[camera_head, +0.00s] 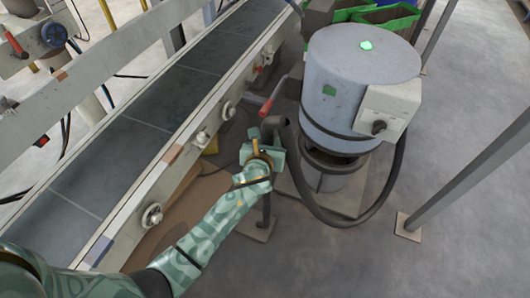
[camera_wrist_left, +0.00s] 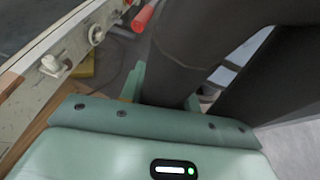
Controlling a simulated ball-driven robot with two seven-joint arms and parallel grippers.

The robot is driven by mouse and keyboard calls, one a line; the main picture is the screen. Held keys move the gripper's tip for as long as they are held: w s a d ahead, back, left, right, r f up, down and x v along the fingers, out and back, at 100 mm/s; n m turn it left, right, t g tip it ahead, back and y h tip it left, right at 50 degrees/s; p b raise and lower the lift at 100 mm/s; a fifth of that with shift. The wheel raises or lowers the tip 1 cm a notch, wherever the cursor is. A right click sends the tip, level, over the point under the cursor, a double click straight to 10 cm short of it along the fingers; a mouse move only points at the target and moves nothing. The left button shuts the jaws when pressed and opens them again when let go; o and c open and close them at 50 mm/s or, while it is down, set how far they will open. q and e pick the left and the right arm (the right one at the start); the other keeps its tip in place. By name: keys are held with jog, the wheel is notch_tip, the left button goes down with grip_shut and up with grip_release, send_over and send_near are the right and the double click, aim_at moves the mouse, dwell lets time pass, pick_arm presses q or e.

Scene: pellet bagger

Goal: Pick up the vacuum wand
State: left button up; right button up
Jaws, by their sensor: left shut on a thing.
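The vacuum wand (camera_head: 274,123) is a dark grey tube beside the blue-grey vacuum drum, just right of the conveyor. My left gripper (camera_head: 262,150) is at the wand, with its jaws shut on it. In the left wrist view the wand (camera_wrist_left: 185,55) is a thick dark tube rising from between the fingers of my left gripper (camera_wrist_left: 165,95). The fingers and part of the wand's lower end are hidden by the tube and the gripper body. My right gripper is in neither view.
The vacuum drum (camera_head: 358,85) stands close on the right, with a black hose (camera_head: 322,212) looping around its front. The conveyor belt (camera_head: 135,148) runs along the left. A red handle (camera_head: 273,96) is just above the wand.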

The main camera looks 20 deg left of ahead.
aim_at(269, 134)
pick_arm(q)
notch_tip(269, 134, up, 3)
jog(key=shift+w+f+p, duration=0.1)
jog(key=shift+p, duration=0.8)
jog(key=shift+s+d+r+p, duration=0.2)
jog(key=shift+s+r+p, duration=0.05)
jog(key=shift+r+p, duration=0.4)
jog(key=s+d+r+p, duration=0.8)
jog(key=s, duration=0.2)
jog(key=shift+s+r, duration=0.4)
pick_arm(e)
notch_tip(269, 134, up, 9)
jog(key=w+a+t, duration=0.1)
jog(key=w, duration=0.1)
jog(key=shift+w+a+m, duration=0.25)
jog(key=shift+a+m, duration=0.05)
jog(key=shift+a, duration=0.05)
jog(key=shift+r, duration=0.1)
